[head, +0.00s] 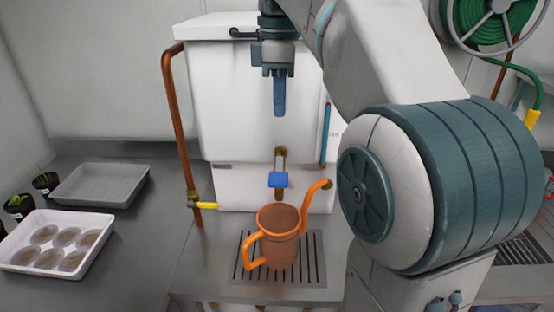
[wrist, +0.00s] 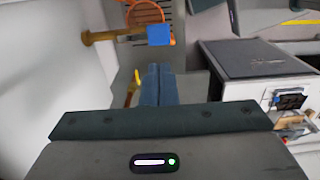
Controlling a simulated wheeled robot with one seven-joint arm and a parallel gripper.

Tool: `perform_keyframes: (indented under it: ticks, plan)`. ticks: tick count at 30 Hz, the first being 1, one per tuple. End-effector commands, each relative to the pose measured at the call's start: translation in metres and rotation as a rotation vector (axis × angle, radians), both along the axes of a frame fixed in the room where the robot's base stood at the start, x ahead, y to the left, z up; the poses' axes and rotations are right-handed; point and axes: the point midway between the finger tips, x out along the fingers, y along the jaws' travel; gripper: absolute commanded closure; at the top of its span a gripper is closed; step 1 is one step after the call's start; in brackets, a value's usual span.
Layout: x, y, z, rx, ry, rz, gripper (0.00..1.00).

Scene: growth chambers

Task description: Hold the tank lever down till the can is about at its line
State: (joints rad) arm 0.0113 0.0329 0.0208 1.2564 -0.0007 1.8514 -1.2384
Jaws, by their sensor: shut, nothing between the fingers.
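A white tank (head: 240,95) stands at the back of the counter. A brass tap with a blue lever (head: 278,180) sticks out from its front; the lever also shows in the wrist view (wrist: 158,35). An orange can (head: 280,245) with a handle and a spout stands upright below the tap on a slotted drain. The can is partly visible in the wrist view (wrist: 148,12); its line and water level cannot be made out. My gripper (head: 279,112) is shut and empty, pointing down above the lever and apart from it.
A copper pipe (head: 175,120) with a yellow-handled valve (head: 205,205) runs down the tank's left side. A white tray of round pots (head: 60,240), a grey tray (head: 100,185) and small plants stand left. A green hose reel (head: 490,20) hangs upper right.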

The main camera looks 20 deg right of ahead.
Motion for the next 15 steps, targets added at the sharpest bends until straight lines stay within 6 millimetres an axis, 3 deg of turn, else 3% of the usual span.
perform_keyframes:
  ticks: [15]
  plan:
    - [0.0002, -0.0001, -0.0057, 0.000, 0.002, 0.009, 1.00]
